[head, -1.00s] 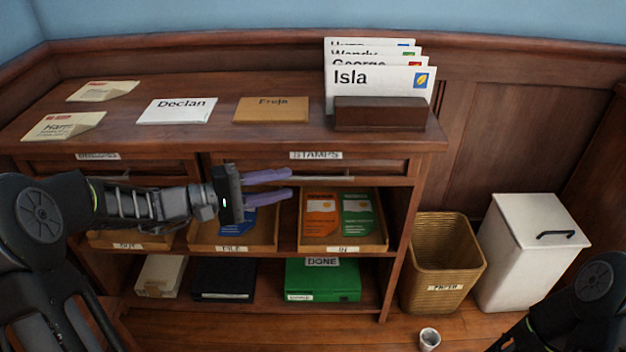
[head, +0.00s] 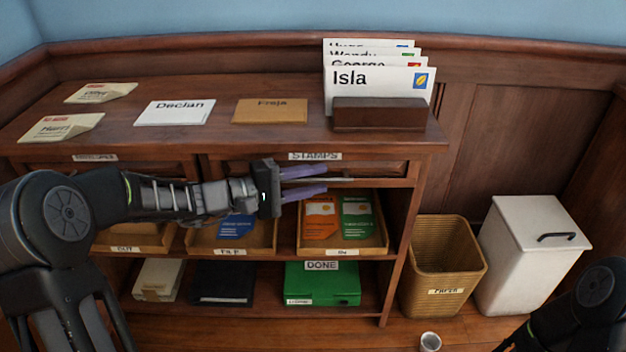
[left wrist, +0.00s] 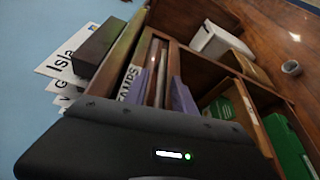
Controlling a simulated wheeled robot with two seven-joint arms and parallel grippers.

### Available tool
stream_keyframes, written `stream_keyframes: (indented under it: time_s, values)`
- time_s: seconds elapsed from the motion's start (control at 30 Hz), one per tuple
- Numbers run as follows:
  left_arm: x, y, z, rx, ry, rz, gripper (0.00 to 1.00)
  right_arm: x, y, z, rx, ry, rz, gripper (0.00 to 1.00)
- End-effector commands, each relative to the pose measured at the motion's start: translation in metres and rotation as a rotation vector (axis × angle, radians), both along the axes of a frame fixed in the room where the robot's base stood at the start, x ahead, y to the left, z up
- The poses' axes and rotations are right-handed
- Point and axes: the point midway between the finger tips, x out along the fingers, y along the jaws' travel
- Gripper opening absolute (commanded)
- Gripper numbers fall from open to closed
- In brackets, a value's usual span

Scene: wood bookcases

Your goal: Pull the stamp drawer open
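The stamp drawer (head: 375,169) is the right drawer under the desktop, below the label STAMPS (head: 315,156). It looks shut. A thin pale bar handle (head: 342,180) runs along its front. My left gripper (head: 326,180) is open in front of the drawer, its two purple fingers pointing right, one above the other, near the handle's left part. In the left wrist view the fingers (left wrist: 169,95) stand beside the handle (left wrist: 152,80); I cannot tell if they touch it. My right gripper is out of view; only part of that arm shows at the lower right.
A wooden holder (head: 379,115) with name cards stands on the desktop above the drawer. Below are open trays with cards, including the IN tray (head: 343,246). A wicker basket (head: 443,270) and a white bin (head: 530,255) stand right of the desk.

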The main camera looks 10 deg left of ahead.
Motion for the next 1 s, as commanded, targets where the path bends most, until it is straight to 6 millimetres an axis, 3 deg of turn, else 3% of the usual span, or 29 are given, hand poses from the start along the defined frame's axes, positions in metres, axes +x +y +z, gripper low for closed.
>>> stream_keyframes:
  time_s: [0.37, 1.0]
  values:
    - [-0.0003, 0.0003, -0.0002, 0.000, 0.000, 0.000, 0.01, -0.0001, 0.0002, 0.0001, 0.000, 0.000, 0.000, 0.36]
    - [-0.0004, 0.0004, -0.0005, 0.001, 0.001, 0.000, 0.00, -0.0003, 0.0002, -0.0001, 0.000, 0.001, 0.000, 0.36]
